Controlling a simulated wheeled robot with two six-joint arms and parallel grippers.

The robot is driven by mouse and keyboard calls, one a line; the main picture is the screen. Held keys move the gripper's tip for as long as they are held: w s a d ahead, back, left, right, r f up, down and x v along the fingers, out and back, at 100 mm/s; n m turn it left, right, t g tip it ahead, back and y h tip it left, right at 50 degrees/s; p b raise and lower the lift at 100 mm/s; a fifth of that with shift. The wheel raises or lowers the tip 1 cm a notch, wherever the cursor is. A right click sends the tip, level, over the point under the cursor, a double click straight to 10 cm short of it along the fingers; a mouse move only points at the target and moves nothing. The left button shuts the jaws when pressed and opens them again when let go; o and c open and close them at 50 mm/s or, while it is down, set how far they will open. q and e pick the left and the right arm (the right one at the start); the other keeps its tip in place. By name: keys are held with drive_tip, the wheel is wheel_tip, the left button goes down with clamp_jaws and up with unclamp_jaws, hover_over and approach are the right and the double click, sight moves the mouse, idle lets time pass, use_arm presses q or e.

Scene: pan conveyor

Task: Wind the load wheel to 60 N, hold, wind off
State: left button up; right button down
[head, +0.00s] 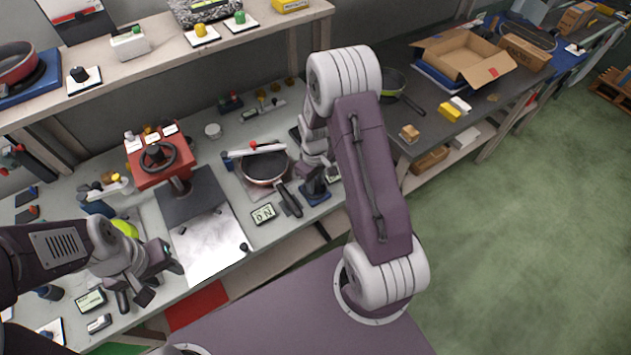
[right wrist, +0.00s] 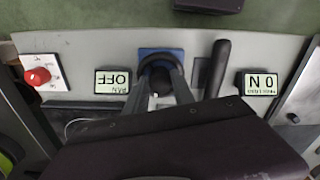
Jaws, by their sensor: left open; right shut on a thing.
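My right gripper (right wrist: 160,76) is shut on a dark round knob (right wrist: 158,58) on a blue base (right wrist: 176,52) in the right wrist view; the fingers hide part of the knob. The blue base also shows in the head view (head: 317,197), under my right arm. A display (right wrist: 260,84) beside it reads 0 N; it also shows in the head view (head: 263,213). A dark handwheel (head: 157,155) sits on a red housing further left. I cannot tell which is the load wheel. My left gripper (head: 162,281) is open and empty, low at the bench's left front.
A pan (head: 264,164) lies with its handle towards the bench's front, close to the 0 N display. Another display (right wrist: 112,82) reads OFF, beside a red knob (right wrist: 38,76). A pale plate (head: 209,245) lies in front of the handwheel. An open cardboard box (head: 468,56) stands far right.

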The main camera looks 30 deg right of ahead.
drive_tip(key=m, duration=0.3)
drive_tip(key=shift+w+r+m, duration=0.1)
drive_tip(key=shift+m, duration=0.3)
drive_tip(key=m, duration=0.3)
drive_tip(key=shift+m+p, duration=0.3)
drive_tip(key=shift+p, duration=0.05)
drive_tip(key=m, duration=0.3)
drive_tip(key=shift+w+m, duration=0.1)
drive_tip(key=shift+m, duration=0.2)
drive_tip(key=m, duration=0.8)
drive_tip(key=shift+w+p, duration=0.1)
drive_tip(key=shift+p, duration=0.25)
drive_tip(key=m, duration=0.4)
drive_tip(key=shift+m, duration=0.3)
drive_tip(key=m, duration=0.3)
drive_tip(key=shift+w+m+p, duration=0.1)
drive_tip(key=shift+m+p, duration=0.2)
drive_tip(key=shift+p, duration=0.1)
drive_tip(key=shift+m, duration=1.9)
